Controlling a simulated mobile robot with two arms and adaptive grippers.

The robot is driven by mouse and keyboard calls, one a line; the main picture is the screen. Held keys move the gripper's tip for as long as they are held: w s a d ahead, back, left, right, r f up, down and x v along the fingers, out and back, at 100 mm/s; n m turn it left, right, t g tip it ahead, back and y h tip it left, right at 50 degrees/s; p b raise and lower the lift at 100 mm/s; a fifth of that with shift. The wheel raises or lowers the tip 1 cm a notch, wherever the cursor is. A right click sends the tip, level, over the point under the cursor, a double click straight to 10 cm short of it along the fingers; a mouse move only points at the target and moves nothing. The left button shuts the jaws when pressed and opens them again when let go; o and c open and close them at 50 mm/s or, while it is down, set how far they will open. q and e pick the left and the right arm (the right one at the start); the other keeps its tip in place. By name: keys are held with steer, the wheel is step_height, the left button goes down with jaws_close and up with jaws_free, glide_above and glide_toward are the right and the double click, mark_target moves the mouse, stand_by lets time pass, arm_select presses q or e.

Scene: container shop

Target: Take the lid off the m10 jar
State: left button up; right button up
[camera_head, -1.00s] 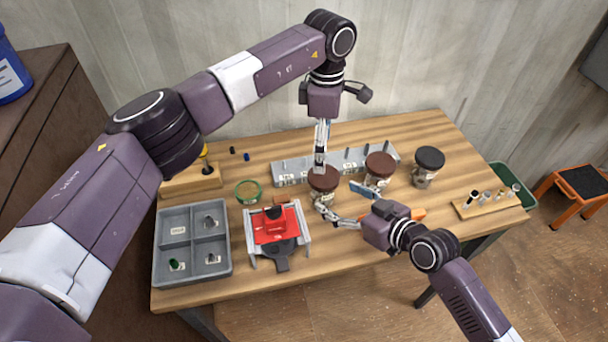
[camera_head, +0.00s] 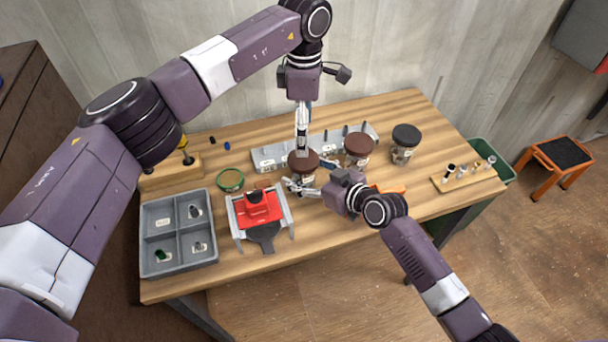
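A jar with a brown lid (camera_head: 303,160) stands near the middle of the table; its label is too small to read. My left gripper (camera_head: 302,150) points straight down at this lid, its fingertips at the lid. Whether they grip it is unclear. My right gripper (camera_head: 301,187) comes from the lower right, with its fingers low at the jar's front, hiding much of the body. I cannot tell whether they are closed on it. A second brown-lidded jar (camera_head: 358,147) stands just to the right, and a black-lidded jar (camera_head: 404,144) farther right.
A grey rack (camera_head: 268,160) stands behind the jars. A green ring-shaped item (camera_head: 230,179), a red fixture (camera_head: 262,207) and a grey divided tray (camera_head: 150,243) are on the left. A wooden holder with small vials (camera_head: 463,179) is on the right.

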mark_target(303, 172)
arm_select(q)
steer(key=shift+w+a+f, duration=0.1)
steer(key=shift+w+a, duration=0.05)
steer(key=shift+w, duration=0.05)
arm_select(e)
steer(key=shift+w+a+f, duration=0.1)
steer(key=c, duration=0.8)
arm_select(q)
steer(key=shift+s, duration=0.1)
arm_select(e)
jaws_close()
arm_select(q)
steer(key=m, duration=1.3)
steer(key=shift+f, duration=4)
steer(key=shift+c, duration=0.2)
